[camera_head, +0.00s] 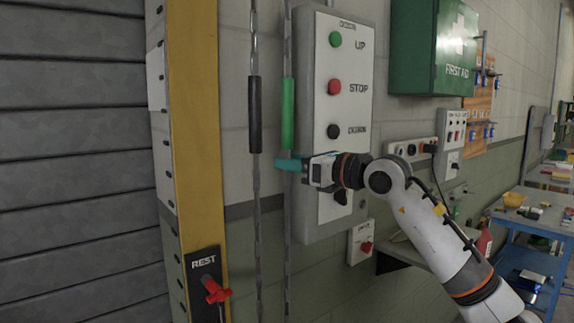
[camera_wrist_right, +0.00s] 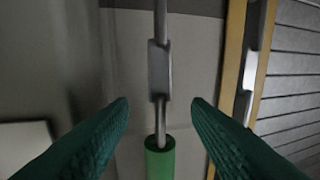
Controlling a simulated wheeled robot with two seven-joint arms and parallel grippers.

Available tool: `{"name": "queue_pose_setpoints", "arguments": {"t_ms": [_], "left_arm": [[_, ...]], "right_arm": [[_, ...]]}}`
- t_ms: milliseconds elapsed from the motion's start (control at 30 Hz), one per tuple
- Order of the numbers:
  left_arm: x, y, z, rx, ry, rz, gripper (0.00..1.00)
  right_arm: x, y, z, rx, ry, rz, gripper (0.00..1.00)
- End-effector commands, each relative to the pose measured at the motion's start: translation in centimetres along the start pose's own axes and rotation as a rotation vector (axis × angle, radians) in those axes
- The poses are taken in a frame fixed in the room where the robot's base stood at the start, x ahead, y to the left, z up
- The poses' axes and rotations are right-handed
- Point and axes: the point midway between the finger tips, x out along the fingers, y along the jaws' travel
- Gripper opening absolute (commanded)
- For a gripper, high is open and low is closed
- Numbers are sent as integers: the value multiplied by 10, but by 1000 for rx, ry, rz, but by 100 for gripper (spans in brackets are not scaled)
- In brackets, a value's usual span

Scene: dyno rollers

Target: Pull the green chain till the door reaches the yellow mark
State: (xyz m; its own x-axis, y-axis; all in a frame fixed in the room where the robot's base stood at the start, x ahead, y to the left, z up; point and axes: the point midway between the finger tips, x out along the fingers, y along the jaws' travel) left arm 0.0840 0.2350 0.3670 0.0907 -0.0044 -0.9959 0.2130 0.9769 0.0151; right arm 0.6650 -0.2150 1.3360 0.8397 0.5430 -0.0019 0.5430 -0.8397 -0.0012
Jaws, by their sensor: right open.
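The green chain is a thin grey hanging chain with a green sleeve (camera_head: 287,112), in front of the control box. My right gripper (camera_head: 289,163) is at the sleeve's lower end, its teal fingers open. In the right wrist view, the chain (camera_wrist_right: 159,70) and the end of the green sleeve (camera_wrist_right: 160,160) show between the two spread fingertips (camera_wrist_right: 160,104), with a gap on each side. The grey slatted door (camera_head: 75,150) fills the left of the head view. Its bottom edge and a separate yellow mark are not seen. My left gripper is out of view.
A second chain with a black sleeve (camera_head: 255,113) hangs just left of the green one. A yellow post (camera_head: 195,120) bears a REST plate with a red handle (camera_head: 215,291). The control box (camera_head: 322,215) stands close behind; a green first-aid cabinet (camera_head: 410,45) is upper right.

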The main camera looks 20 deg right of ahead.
Motion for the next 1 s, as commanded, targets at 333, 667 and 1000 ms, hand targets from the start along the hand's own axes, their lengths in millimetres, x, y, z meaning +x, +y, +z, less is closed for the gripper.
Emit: {"name": "queue_pose_setpoints", "arguments": {"t_ms": [333,667,1000], "left_arm": [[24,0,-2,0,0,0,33],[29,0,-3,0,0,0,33],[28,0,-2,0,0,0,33]], "right_arm": [[-73,1,4,-4,0,4,44],[-98,0,2,0,-2,0,44],[-97,0,1,-1,-1,0,44]]}}
